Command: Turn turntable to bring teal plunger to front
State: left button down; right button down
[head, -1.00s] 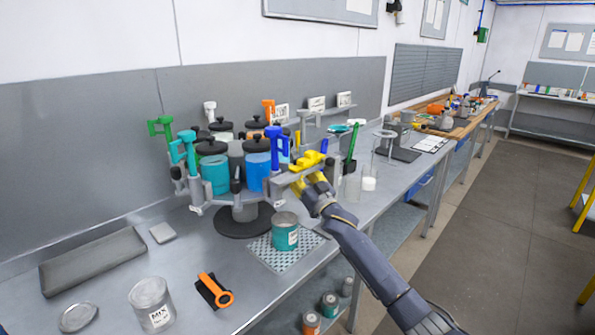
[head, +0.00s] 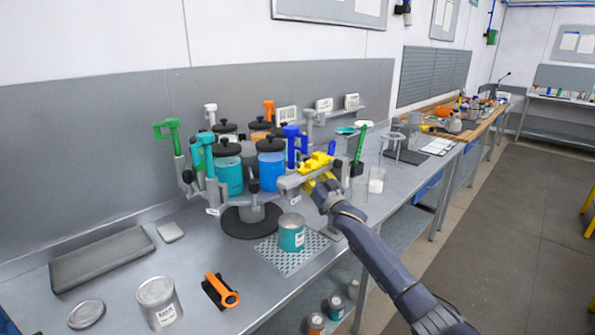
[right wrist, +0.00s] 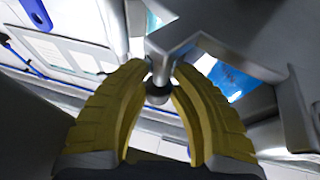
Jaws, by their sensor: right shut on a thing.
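The turntable's round dark base (head: 252,219) stands on the bench and carries a ring of jars and coloured plungers. The teal plunger (head: 204,150) stands upright at the left front of the ring, by a teal jar (head: 229,174). The blue plunger (head: 292,145) is at the right front, by a blue jar (head: 271,162). My right gripper (head: 318,170) has yellow fingers at the turntable's right rim. In the right wrist view, the fingers (right wrist: 158,85) close around a small grey ball-ended knob (right wrist: 159,88) under the frame. My left gripper is out of view.
A teal-labelled can (head: 291,234) stands on a perforated mat (head: 285,262) just in front of the turntable. A grey can (head: 158,302), a lid (head: 86,313), an orange-handled tool (head: 221,289) and a grey tray (head: 102,258) lie in the foreground. Beakers (head: 375,182) stand to the right.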

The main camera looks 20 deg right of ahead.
jog(key=c, duration=1.1)
grip_release()
jog(key=shift+a, duration=0.15)
jog(key=shift+c, duration=0.2)
jog(key=v, duration=1.2)
jog(key=shift+c, duration=0.3)
